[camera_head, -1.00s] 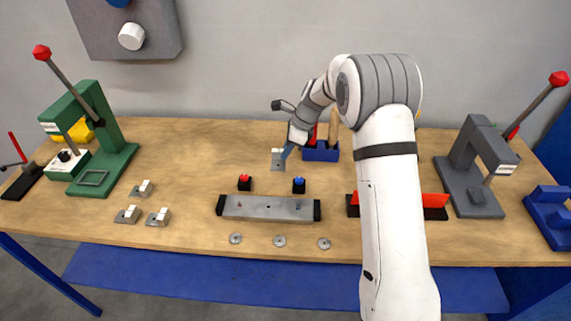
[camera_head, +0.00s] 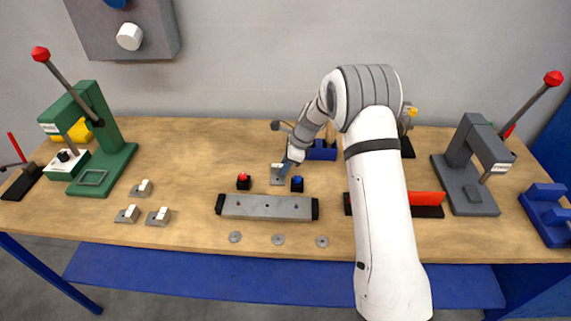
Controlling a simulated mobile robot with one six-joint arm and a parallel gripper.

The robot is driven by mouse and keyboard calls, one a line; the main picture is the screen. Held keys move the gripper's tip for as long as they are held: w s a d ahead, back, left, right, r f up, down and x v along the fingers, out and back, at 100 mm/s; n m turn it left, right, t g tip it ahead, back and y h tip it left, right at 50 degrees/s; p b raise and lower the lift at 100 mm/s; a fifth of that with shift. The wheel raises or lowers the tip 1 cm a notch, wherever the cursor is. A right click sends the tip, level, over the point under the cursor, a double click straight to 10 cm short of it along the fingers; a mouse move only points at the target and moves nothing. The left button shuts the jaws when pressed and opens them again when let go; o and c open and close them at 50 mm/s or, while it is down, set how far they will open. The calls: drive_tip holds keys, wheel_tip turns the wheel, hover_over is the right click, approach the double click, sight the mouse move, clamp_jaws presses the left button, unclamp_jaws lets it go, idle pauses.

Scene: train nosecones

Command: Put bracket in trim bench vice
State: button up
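A small grey metal plate, which looks like the bracket (camera_head: 276,178), is at mid-bench in the head view, between the red and blue buttons. My gripper (camera_head: 285,168) is at its upper right edge and appears shut on it; the fingertips are small and partly hidden. I cannot tell whether the plate touches the bench. A blue vice-like block with upright jaws, likely the trim bench vice (camera_head: 548,212), stands at the right end of the bench. No part shows in its jaws.
A long grey fixture bar (camera_head: 266,207) lies in front of the red button (camera_head: 243,181) and blue button (camera_head: 297,184). A green press (camera_head: 103,160) is at left.

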drive_tip(key=shift+o, duration=1.4)
drive_tip(key=shift+r, duration=0.15)
